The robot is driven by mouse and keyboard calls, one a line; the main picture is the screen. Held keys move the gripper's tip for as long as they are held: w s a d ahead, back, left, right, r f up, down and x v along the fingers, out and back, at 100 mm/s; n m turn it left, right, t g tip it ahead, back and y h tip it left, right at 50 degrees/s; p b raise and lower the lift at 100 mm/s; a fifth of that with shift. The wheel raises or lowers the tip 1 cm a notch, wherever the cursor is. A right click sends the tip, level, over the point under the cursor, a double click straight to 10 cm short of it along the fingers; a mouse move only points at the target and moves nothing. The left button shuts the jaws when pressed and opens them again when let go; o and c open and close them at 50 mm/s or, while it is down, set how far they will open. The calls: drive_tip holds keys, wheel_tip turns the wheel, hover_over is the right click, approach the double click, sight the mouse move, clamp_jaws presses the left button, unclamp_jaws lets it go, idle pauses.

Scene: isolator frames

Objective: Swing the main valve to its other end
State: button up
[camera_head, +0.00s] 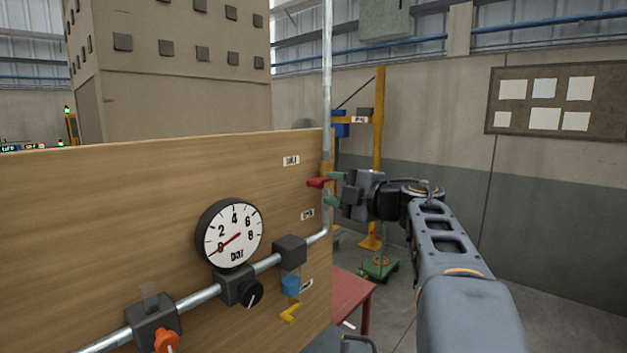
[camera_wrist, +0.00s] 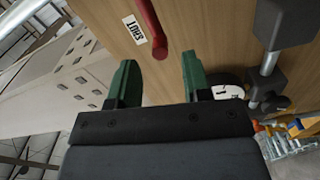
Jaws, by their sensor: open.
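The main valve's red lever (camera_head: 319,183) is at the right edge of the wooden panel, on the upright pipe. In the wrist view the red lever (camera_wrist: 150,24) runs down from the top edge, its rounded end level with my fingertips, beside a label reading SHUT (camera_wrist: 134,29). My gripper (camera_head: 334,187) is open, with green fingers close to the lever's right side. In the wrist view my gripper (camera_wrist: 157,62) has the lever's end in line with the gap between its fingers; contact cannot be seen. The valve body is mostly hidden.
The panel (camera_head: 60,220) carries a round gauge (camera_head: 230,234) with its needle near 0, a black knob (camera_head: 252,295), an orange handle (camera_head: 166,340) and a yellow lever (camera_head: 290,313). A red table (camera_head: 352,288) stands behind the panel's right edge. Open floor lies to the right.

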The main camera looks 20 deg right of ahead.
sight(314, 183)
drive_tip(key=shift+p+x, duration=0.55)
drive_tip(key=shift+x, duration=2.65)
drive_tip(key=shift+c, duration=0.3)
clamp_jaws()
drive_tip(key=shift+d, duration=0.1)
